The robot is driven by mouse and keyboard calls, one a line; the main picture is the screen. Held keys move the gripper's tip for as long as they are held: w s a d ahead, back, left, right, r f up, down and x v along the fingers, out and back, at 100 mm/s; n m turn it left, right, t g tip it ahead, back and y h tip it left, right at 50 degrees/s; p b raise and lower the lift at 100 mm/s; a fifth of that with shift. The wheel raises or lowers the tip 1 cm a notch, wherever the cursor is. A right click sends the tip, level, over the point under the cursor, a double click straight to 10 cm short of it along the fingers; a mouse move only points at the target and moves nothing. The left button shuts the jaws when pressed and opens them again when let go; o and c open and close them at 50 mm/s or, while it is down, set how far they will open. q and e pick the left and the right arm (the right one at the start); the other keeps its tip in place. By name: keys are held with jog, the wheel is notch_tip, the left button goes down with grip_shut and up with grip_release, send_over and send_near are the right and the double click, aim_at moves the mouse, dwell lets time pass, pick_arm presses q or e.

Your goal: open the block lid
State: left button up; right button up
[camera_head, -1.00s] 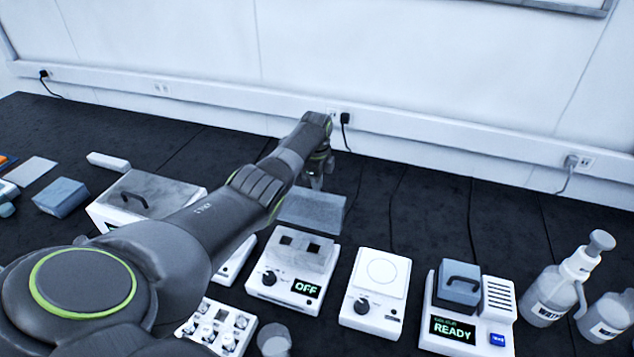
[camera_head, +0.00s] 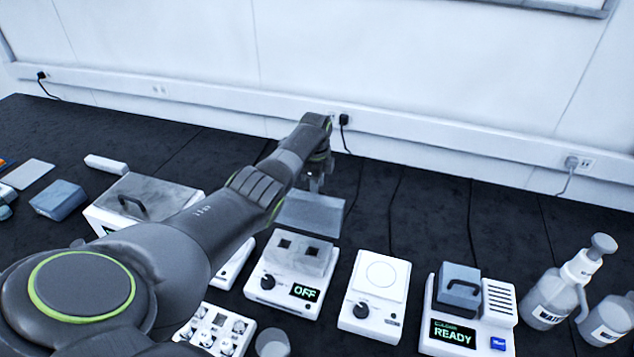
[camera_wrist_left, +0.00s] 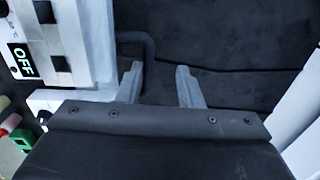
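The white heating unit reading OFF (camera_head: 305,292) stands mid-bench with a grey block (camera_head: 297,257) with two dark square holes on top. The grey block lid (camera_head: 310,213) stands tipped up behind the block, off the holes. My left gripper (camera_head: 314,184) is just behind the lid's upper edge. In the left wrist view its two fingers (camera_wrist_left: 160,78) are apart with nothing between the tips. A dark curved bar (camera_wrist_left: 137,36), likely the lid's handle, lies by the left finger. The lid appears there as a pale narrow strip (camera_wrist_left: 99,38). My right gripper is not in view.
Right of the unit are a white plate device (camera_head: 378,280), a READY unit (camera_head: 455,334) with a small lidded block, and wash bottles (camera_head: 552,300). A larger lidded unit (camera_head: 160,188) is partly behind my left arm.

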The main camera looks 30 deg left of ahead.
pick_arm(q)
notch_tip(320, 180, up, 17)
jog(key=s+b, duration=0.1)
jog(key=b, duration=0.1)
jog(key=shift+r, duration=0.2)
jog(key=shift+d, duration=0.1)
